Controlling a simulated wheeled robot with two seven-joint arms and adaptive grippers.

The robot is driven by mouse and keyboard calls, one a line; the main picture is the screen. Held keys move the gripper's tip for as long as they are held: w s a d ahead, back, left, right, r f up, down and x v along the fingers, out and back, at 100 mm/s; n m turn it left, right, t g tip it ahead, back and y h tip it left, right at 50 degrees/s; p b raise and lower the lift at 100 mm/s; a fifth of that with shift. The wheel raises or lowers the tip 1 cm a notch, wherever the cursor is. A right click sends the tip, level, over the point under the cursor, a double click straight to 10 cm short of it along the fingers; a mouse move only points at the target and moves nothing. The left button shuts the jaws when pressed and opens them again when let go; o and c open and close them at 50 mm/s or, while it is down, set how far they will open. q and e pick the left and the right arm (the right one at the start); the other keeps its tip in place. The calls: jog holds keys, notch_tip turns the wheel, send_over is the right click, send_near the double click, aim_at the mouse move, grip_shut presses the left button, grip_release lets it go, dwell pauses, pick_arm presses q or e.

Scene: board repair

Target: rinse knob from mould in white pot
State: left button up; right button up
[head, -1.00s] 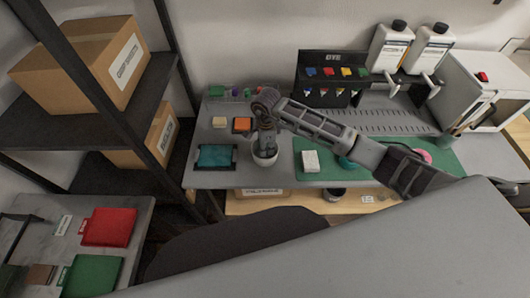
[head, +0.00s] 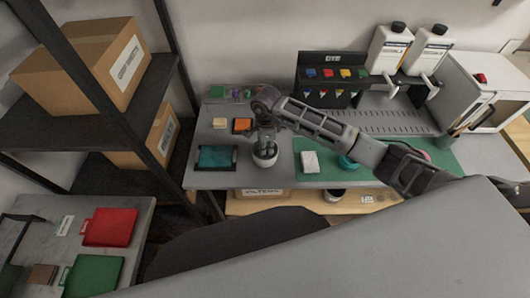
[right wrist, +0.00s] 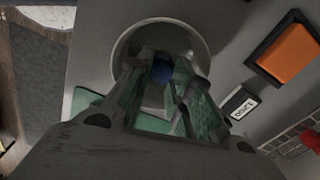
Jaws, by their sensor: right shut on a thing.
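The white pot (head: 265,160) stands on the grey workbench, left of the green mat; its rim also shows in the right wrist view (right wrist: 122,50). My right gripper (head: 264,146) points down into the pot's mouth. In the right wrist view its fingers (right wrist: 163,80) are shut on a small dark blue knob (right wrist: 162,69), which sits within the pot's opening. Whether the knob touches the pot's bottom or any liquid is hidden by the fingers. The mould cannot be made out for sure. My left gripper is not in view.
An orange block in a dark tray (head: 242,126) and a teal tray (head: 215,157) lie left of the pot. A white block (head: 310,162) lies on the green mat (head: 378,158). A dye rack (head: 326,83) and white bottles (head: 390,48) stand behind.

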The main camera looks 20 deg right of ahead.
jog(key=shift+r+p, duration=2)
jog(key=shift+r, duration=1.85)
jog(key=shift+r, duration=0.15)
notch_tip(320, 180, up, 4)
jog(key=shift+f+p, duration=0.1)
jog(key=shift+p, duration=0.8)
dwell(0.7)
